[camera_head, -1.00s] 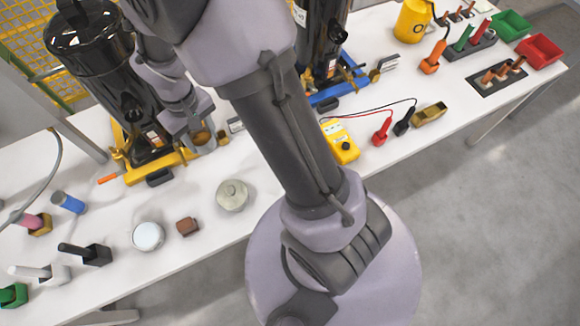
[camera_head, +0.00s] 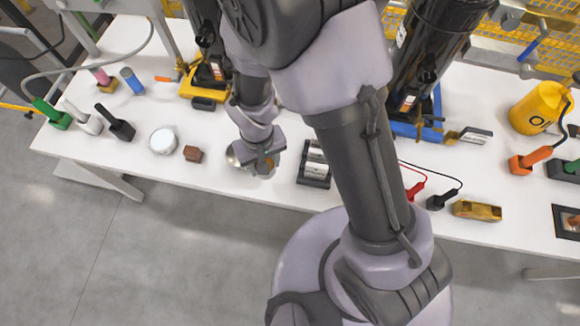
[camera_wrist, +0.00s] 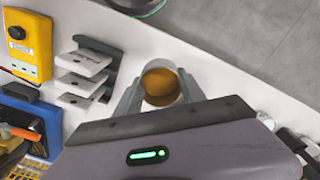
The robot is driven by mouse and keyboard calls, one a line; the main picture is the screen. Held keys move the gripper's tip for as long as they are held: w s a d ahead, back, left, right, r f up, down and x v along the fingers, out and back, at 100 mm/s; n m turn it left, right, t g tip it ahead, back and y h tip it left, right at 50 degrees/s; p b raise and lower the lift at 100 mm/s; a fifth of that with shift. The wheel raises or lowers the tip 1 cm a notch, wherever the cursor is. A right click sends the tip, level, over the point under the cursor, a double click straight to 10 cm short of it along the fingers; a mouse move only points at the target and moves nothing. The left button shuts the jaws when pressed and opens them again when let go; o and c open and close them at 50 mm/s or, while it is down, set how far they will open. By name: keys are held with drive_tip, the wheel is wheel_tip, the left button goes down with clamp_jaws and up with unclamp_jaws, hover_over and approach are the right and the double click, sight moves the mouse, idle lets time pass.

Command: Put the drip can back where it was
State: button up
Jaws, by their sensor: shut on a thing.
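The drip can (camera_wrist: 160,84) is a small grey round can with amber liquid inside, seen from above in the wrist view. My gripper (camera_wrist: 158,92) is shut on it, one finger on each side. In the head view my gripper (camera_head: 264,160) is low over the table's front part, and the can (camera_head: 265,167) shows only in part between the fingers. I cannot tell whether the can touches the table or the disc.
A dark rack with metal plates (camera_head: 315,167) stands close right of the gripper. A brown block (camera_head: 193,154) and a white round tin (camera_head: 163,140) lie to the left. Compressors on yellow (camera_head: 205,91) and blue (camera_head: 415,128) bases stand behind. The table's front edge is near.

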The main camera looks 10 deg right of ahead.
drive_tip(key=s+a+f+n, duration=0.2)
drive_tip(key=s+a+f, duration=0.25)
drive_tip(key=s, duration=0.35)
drive_tip(key=b, duration=0.3)
hover_over(283, 167)
drive_tip(key=shift+s+f, duration=0.1)
drive_tip(key=shift+f, duration=0.5)
wheel_tip(283, 167, down, 4)
drive_tip(key=shift+r+b, duration=0.15)
drive_tip(key=shift+b, duration=0.75)
drive_tip(key=shift+r, duration=0.2)
drive_tip(key=shift+f, duration=0.1)
drive_tip(key=o, duration=1.5)
